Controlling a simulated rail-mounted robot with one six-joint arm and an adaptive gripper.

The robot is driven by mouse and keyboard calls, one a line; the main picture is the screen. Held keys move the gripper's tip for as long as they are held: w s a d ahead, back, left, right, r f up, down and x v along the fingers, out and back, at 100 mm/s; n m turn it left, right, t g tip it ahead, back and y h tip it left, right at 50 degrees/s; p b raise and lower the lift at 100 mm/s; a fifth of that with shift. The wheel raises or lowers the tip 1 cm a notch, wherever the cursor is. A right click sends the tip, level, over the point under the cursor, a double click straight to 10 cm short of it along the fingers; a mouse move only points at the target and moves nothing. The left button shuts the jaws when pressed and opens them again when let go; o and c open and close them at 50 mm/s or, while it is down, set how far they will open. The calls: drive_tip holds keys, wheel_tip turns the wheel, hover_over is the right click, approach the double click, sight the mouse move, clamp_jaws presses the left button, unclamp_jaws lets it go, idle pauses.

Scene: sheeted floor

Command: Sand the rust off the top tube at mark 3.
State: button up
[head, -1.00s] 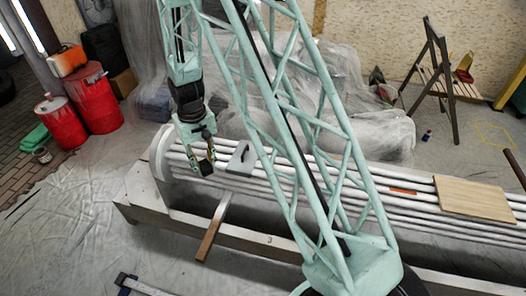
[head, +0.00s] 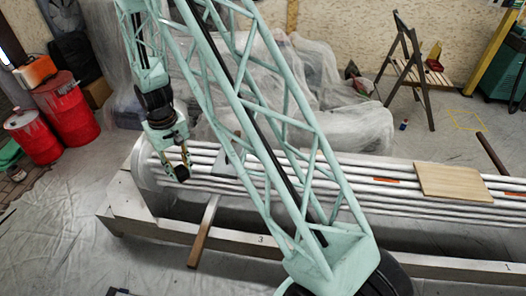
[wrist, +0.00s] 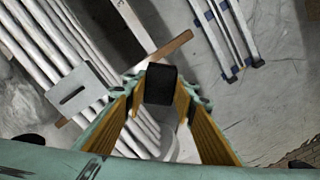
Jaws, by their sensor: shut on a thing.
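My gripper (head: 178,159) is shut on a black block (head: 182,173), seen over the left end of the tubes in the head view. In the wrist view the block (wrist: 161,84) sits between my yellow-lined fingers (wrist: 160,103). I cannot tell whether it touches a tube. The pale tubes (head: 410,207) lie side by side on a long bench, with an orange rust patch (head: 374,180) right of my arm. A mark "3" (head: 261,240) is on the bench's front edge. My lattice arm hides part of the tubes behind this mark.
A grey slotted plate (wrist: 75,92) lies across the tubes near my gripper. A wooden bar (head: 203,232) juts out from the front of the bench. A wooden board (head: 452,182) covers the tubes at the right. Red drums (head: 70,106) stand at the left.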

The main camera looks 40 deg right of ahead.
drive_tip(key=d+f+m, duration=0.5)
drive_tip(key=d+m, duration=0.4)
drive_tip(key=d, duration=0.4)
drive_tip(key=d+f+m, duration=0.5)
drive_tip(key=d+m, duration=0.4)
drive_tip(key=d, duration=0.5)
drive_tip(key=d+f+m, duration=0.6)
drive_tip(key=d+m, duration=0.3)
drive_tip(key=d, duration=0.4)
drive_tip(key=shift+s+d+m+p, duration=0.15)
drive_tip(key=shift+d+m+p, duration=0.25)
